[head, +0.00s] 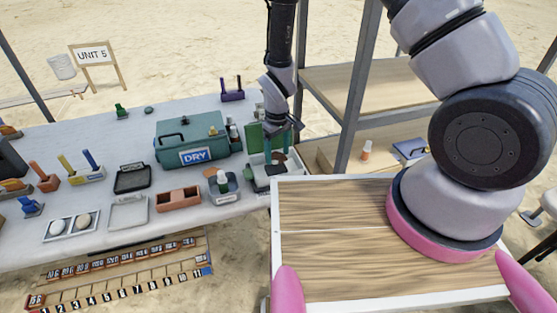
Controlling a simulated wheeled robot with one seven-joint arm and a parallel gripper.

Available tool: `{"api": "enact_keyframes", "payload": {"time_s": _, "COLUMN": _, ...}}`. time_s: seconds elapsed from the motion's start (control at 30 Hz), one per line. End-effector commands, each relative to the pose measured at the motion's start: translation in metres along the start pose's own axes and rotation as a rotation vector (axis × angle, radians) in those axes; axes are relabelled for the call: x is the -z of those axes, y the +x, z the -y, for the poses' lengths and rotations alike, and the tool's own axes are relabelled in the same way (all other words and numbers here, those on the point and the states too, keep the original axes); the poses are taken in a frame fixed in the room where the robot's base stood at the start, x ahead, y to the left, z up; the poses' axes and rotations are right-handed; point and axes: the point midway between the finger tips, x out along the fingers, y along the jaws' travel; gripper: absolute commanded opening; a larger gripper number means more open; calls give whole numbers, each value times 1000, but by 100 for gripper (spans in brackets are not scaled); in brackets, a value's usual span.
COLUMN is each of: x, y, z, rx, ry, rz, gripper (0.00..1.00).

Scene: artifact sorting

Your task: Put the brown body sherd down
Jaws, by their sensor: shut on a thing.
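My gripper (283,150) reaches down at the right end of the white table (70,243), with its teal fingers pointing downward. It is shut on a small brown piece, the brown body sherd (279,157), which shows at the fingertips. The sherd is just above or touching a small grey-green device (262,172) with a light top. I cannot tell whether they touch. The fingers hide part of the sherd.
A green DRY box (190,135) stands left of my gripper. A grey tray with a bottle (222,184), a terracotta tray (178,200) and a black tray (132,178) lie nearby. A metal-framed shelf (362,90) rises close on the right. A numbered rack (120,275) is below the front edge.

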Motion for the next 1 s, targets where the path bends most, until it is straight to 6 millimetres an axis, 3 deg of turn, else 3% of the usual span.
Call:
{"api": "enact_keyframes", "payload": {"time_s": 0.2, "x": -1, "y": 32, "z": 0, "rx": 0, "ry": 1, "rz": 3, "gripper": 22}}
{"api": "enact_keyframes", "payload": {"time_s": 0.57, "x": 0, "y": 36, "z": 0, "rx": 0, "ry": 1, "rz": 1, "gripper": 22}}
{"api": "enact_keyframes", "payload": {"time_s": 0.6, "x": 0, "y": 36, "z": 0, "rx": 0, "ry": 1, "rz": 1, "gripper": 84}}
{"api": "enact_keyframes", "payload": {"time_s": 0.63, "x": 0, "y": 36, "z": 0, "rx": 0, "ry": 1, "rz": 1, "gripper": 95}}
{"api": "enact_keyframes", "payload": {"time_s": 0.67, "x": 0, "y": 36, "z": 0, "rx": 0, "ry": 1, "rz": 1, "gripper": 100}}
{"api": "enact_keyframes", "payload": {"time_s": 1.0, "x": 0, "y": 28, "z": 0, "rx": 0, "ry": 0, "rz": -1, "gripper": 100}}
